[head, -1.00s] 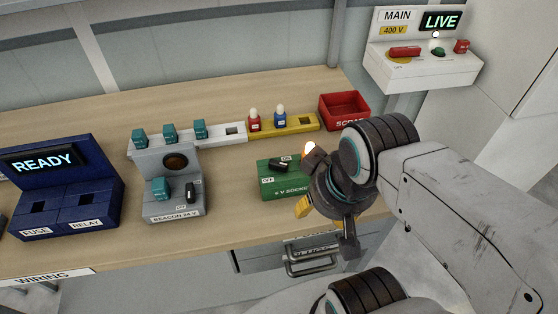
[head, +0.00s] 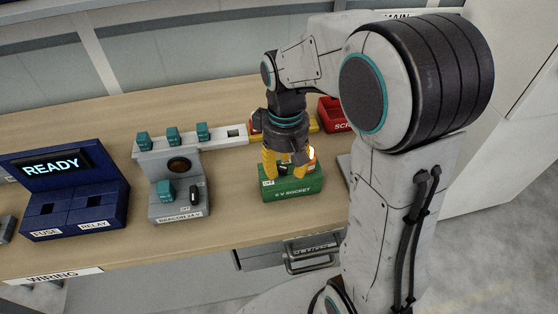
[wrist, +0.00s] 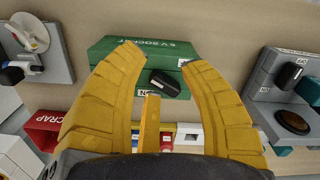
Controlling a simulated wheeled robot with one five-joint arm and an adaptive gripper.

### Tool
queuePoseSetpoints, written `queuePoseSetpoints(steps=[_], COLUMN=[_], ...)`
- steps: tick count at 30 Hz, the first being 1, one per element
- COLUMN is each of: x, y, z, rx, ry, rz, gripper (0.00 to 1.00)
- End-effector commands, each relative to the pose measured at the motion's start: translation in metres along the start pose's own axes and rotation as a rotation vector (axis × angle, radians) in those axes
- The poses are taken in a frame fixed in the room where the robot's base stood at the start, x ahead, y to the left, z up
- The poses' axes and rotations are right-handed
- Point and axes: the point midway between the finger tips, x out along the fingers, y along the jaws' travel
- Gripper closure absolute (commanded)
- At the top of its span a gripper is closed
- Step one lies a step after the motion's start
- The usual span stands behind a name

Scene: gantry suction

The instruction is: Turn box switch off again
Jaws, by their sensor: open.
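The green 6 V socket box (head: 292,192) stands on the bench in the head view; it also shows in the wrist view (wrist: 112,48). Its black switch (wrist: 165,83) lies between an OFF label and a partly hidden ON label. I cannot tell for sure which way it is set. My gripper (head: 286,165) is over the box, pointing down. A glowing lamp (head: 311,153) shows beside the fingers.
The grey beacon box (head: 178,209) stands left of the green box, with a blue READY box (head: 75,217) farther left. Behind are a white rail (head: 218,133) with teal blocks and a red scrap bin (head: 333,115). My arm hides most of the MAIN panel.

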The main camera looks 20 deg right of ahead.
Motion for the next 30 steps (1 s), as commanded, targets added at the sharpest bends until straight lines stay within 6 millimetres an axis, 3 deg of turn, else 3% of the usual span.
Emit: queuePoseSetpoints(steps=[4, 11, 16, 22, 30], x=[-0.017, -0.036, -0.036, -0.030, 0.001], y=[0.005, 0.008, 0.007, 0.007, 0.007], z=[-0.031, -0.042, -0.037, -0.036, -0.037], rx=[-0.173, -0.442, -0.607, -0.689, -0.694], ry=[0.044, 0.063, 0.040, 0.035, 0.033], rz=[0.012, 0.026, 0.021, 0.020, 0.019], gripper=[0.61, 0.61, 0.61, 0.61, 0.61])
